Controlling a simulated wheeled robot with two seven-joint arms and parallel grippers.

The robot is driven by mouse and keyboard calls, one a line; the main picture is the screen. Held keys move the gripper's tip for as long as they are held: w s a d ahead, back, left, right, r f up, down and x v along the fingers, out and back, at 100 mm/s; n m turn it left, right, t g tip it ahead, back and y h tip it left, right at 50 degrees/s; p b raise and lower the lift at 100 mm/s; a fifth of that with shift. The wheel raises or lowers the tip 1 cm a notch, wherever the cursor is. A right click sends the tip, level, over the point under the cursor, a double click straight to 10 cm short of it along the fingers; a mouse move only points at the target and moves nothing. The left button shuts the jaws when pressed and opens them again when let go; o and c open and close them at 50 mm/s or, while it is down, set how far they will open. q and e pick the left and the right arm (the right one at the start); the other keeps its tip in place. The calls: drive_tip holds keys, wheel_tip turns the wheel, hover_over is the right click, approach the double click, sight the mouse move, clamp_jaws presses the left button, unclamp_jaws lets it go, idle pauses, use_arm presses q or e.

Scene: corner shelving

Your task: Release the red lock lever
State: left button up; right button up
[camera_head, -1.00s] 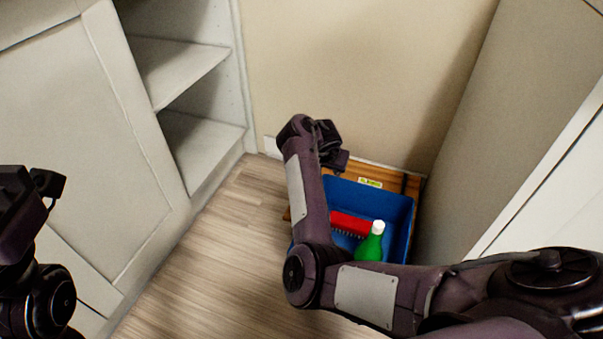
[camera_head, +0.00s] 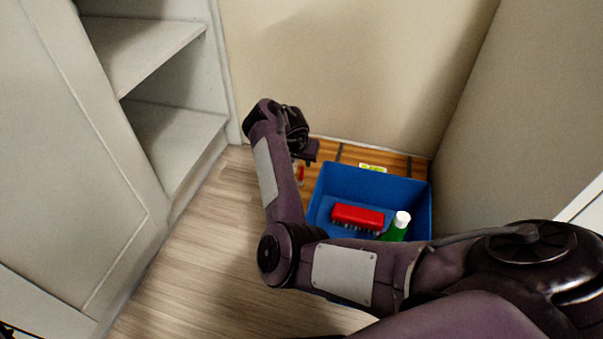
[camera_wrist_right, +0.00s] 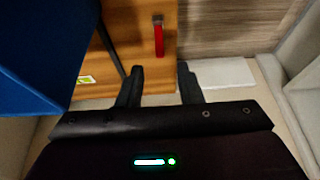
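The red lock lever (camera_head: 301,174) is a small upright red bar on the left part of a wooden panel (camera_head: 349,155) in the corner. In the right wrist view the lever (camera_wrist_right: 159,38) lies on the wood (camera_wrist_right: 125,20), ahead of the gap between my fingers. My right gripper (camera_wrist_right: 161,84) is open and empty, its fingertips apart from the lever. In the head view the right gripper (camera_head: 308,153) hangs just above the lever, its fingers partly hidden by the wrist. My left gripper is out of view.
A blue bin (camera_head: 424,205) stands on the wood, right beside the lever, holding a red brush (camera_head: 357,216) and a green bottle (camera_head: 393,233). Walls close in behind and right. A white shelf unit (camera_head: 150,45) stands left. The wood floor (camera_head: 190,260) between is clear.

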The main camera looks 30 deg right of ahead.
sight(302, 168)
drive_tip(key=shift+w+d+f+b, duration=0.1)
drive_tip(key=shift+f+b, duration=0.2)
drive_tip(key=shift+f, duration=0.25)
drive_tip(key=b+x, duration=0.5)
drive_tip(key=x, duration=0.1)
drive_tip(key=shift+w+d+f, duration=0.15)
drive_tip(key=shift+f, duration=0.05)
drive_tip(key=shift+c, duration=0.4)
clamp_jaws()
drive_tip(key=shift+r, duration=0.1)
